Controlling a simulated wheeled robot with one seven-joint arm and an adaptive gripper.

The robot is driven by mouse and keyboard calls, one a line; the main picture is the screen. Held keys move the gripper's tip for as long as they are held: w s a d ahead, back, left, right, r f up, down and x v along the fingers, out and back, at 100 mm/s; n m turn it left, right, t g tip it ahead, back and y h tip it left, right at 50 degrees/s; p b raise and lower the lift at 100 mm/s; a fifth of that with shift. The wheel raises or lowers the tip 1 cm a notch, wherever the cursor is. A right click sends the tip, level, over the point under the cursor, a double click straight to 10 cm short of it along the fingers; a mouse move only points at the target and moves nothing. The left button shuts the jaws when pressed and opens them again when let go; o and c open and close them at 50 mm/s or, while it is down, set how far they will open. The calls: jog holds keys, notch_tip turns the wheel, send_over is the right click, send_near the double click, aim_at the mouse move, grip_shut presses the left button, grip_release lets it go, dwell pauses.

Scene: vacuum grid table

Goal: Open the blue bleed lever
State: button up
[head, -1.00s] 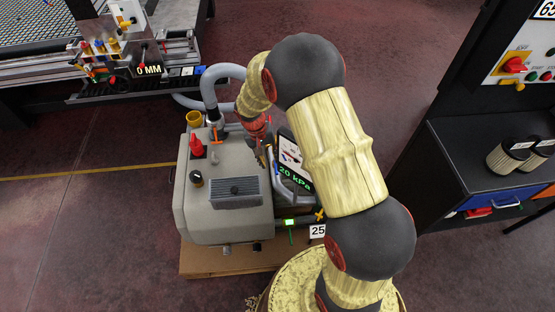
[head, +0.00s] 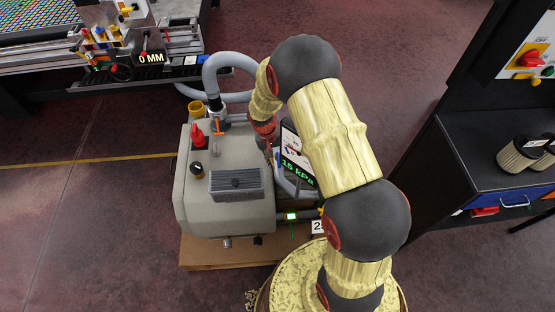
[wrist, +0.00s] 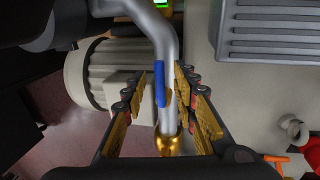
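In the wrist view the blue bleed lever (wrist: 159,84) is a short blue bar lying along a bent silver pipe (wrist: 168,110). A brass fitting (wrist: 168,146) sits at the pipe's lower end. My gripper (wrist: 161,92) is open, with one finger on each side of the lever and pipe. The lever is closer to the left finger; I cannot tell whether they touch. In the head view my gripper (head: 266,143) is small and partly hidden beside the grey pump unit (head: 205,218), and the lever cannot be made out.
The pump unit carries a red knob (head: 197,137), an orange handle (head: 217,126) and a vented block (head: 235,183). A display (head: 297,166) beside my arm reads 15 kPa. A grey hose (head: 222,63) curves behind. A dark cabinet (head: 470,150) stands at the right.

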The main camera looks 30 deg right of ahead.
jog(key=shift+c, duration=1)
grip_shut()
